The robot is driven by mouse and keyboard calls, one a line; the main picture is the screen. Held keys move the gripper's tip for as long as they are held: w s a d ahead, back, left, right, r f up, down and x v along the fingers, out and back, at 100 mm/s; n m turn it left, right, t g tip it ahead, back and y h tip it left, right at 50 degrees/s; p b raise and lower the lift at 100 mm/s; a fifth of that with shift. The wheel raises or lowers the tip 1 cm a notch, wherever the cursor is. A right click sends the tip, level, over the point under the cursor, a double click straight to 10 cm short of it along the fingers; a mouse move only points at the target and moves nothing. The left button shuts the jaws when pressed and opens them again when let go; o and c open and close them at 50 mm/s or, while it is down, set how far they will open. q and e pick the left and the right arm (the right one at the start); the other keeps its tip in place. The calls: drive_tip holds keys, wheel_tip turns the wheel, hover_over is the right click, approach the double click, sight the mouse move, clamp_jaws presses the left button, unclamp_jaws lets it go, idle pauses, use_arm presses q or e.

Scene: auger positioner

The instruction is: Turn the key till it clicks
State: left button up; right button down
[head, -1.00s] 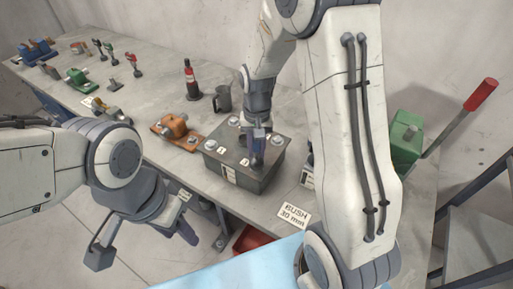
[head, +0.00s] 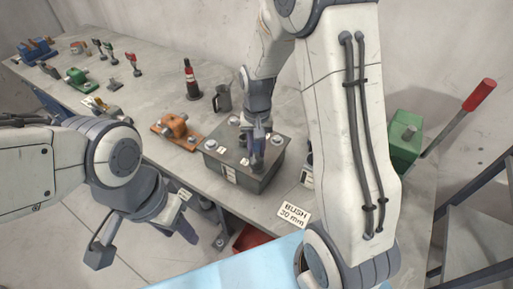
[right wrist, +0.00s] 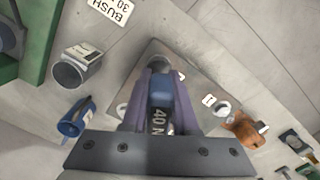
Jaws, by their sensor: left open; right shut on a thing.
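A dark grey metal block (head: 240,172) with bright bolt heads on top sits at the front of the bench; its top plate also shows in the right wrist view (right wrist: 197,85). My right gripper (head: 250,160) points down over the block's top. In the right wrist view, my right gripper (right wrist: 160,85) is shut on a key (right wrist: 160,118) with a blue part and a dark part marked "40 N". The key's lower end is hidden. My left gripper (head: 143,240) is open and empty, in front of the bench.
A green unit (head: 404,145) with a red-handled lever (head: 480,95) is at the right. A "BUSH 30 mm" sign (head: 294,214) is on the front edge.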

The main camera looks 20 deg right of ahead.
drive_tip(key=shift+f+b, duration=0.55)
drive_tip(key=shift+f, duration=0.2)
idle(0.7)
drive_tip(key=c, duration=1.3)
unclamp_jaws()
clamp_jaws()
